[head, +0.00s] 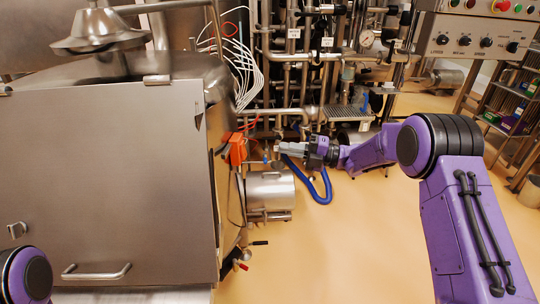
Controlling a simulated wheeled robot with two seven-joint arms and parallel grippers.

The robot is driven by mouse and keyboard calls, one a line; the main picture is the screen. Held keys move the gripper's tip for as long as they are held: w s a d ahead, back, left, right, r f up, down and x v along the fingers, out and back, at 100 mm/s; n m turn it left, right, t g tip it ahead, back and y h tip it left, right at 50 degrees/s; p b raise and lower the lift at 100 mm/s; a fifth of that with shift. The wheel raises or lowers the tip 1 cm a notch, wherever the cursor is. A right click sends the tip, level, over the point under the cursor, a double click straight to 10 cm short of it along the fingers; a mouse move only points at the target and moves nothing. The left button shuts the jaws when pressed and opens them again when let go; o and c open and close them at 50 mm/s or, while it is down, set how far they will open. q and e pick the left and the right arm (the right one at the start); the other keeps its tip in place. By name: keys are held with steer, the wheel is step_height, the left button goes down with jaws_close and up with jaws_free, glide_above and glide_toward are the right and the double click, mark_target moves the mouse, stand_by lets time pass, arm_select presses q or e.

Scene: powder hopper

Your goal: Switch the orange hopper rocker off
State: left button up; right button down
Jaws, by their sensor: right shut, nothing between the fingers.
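The orange hopper rocker (236,150) is a small orange box on the right side of the large steel hopper (110,180). Its face and its on or off position are too small to tell. My right gripper (279,147) comes in from the right with its fingers pointing left at about the rocker's height. It is shut and empty, with a visible gap between its tips and the rocker. Only part of my left arm shows at the lower left corner; its gripper is out of view.
A steel cylinder (268,190) sticks out below the rocker, with a blue hose (325,188) beside it. White cables (243,75) hang above. Pipework (300,75) fills the back. A control panel (475,38) is at upper right. The floor at centre is clear.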

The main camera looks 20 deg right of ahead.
steer(key=v, duration=0.3)
steer(key=shift+s+d+r+b, duration=0.2)
steer(key=shift+d+r+b, duration=0.1)
steer(key=shift+b, duration=0.05)
